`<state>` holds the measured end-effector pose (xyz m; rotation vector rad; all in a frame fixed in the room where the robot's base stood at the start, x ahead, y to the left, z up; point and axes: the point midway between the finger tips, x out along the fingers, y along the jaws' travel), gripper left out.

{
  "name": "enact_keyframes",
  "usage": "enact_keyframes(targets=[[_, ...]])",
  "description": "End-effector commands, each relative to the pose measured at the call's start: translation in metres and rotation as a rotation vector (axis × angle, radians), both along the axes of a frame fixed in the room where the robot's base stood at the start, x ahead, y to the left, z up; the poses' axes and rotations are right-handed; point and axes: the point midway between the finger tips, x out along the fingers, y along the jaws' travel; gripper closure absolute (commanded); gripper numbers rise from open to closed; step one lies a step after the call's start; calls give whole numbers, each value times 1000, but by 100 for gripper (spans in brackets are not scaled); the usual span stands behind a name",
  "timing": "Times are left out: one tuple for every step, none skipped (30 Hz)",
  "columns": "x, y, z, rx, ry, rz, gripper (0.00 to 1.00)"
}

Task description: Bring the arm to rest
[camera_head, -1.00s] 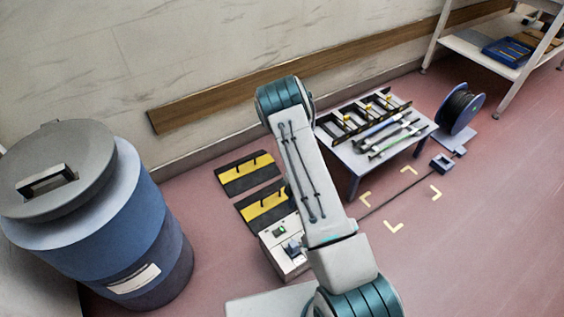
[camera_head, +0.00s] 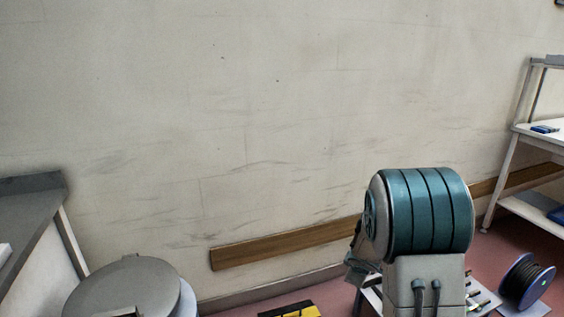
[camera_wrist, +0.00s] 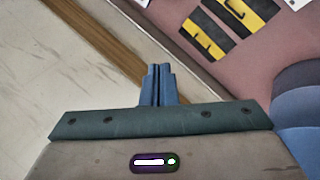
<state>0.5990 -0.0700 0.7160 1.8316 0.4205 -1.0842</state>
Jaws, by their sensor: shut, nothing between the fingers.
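My gripper (camera_wrist: 158,84) shows in the wrist view with its two blue fingers together and nothing between them. It hangs in the air, with the wall, the wooden rail and the floor behind it, apart from anything I can make out. In the head view my arm rises at the lower right, with a teal joint at its top; the gripper itself is not visible there.
A blue drum with a grey lid (camera_head: 128,291) stands at the lower left; its side shows in the wrist view (camera_wrist: 300,110). Black-and-yellow plates (camera_wrist: 205,38) lie on the floor. A wooden rail (camera_head: 285,243) runs along the wall. A cable reel (camera_head: 527,282) and white shelving (camera_head: 545,135) stand right.

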Motion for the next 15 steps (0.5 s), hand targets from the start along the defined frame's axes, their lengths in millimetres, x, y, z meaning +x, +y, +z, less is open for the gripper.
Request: enact_keyframes(targets=[[-9,-3,39,14,-23,-66,100],[-15,-5,54,22,-30,-108,100],[-25,-8,73,35,-38,-163,100],[-32,-9,87,46,-42,-203,100],[-40,-10,101,57,-45,-242,100],[-52,-11,118,74,-48,-295,100],[-61,-12,131,88,-49,-333,100],[-70,-11,143,102,-48,-369,100],[-83,-11,158,123,-45,-417,100],[-93,-10,169,139,-41,-452,100],[-104,-9,180,156,-36,-486,100],[-118,-7,193,180,-28,-531,100],[-129,-4,203,198,-20,-562,100],[-139,-2,212,218,-12,-593,100],[-155,2,224,245,1,-633,100]])
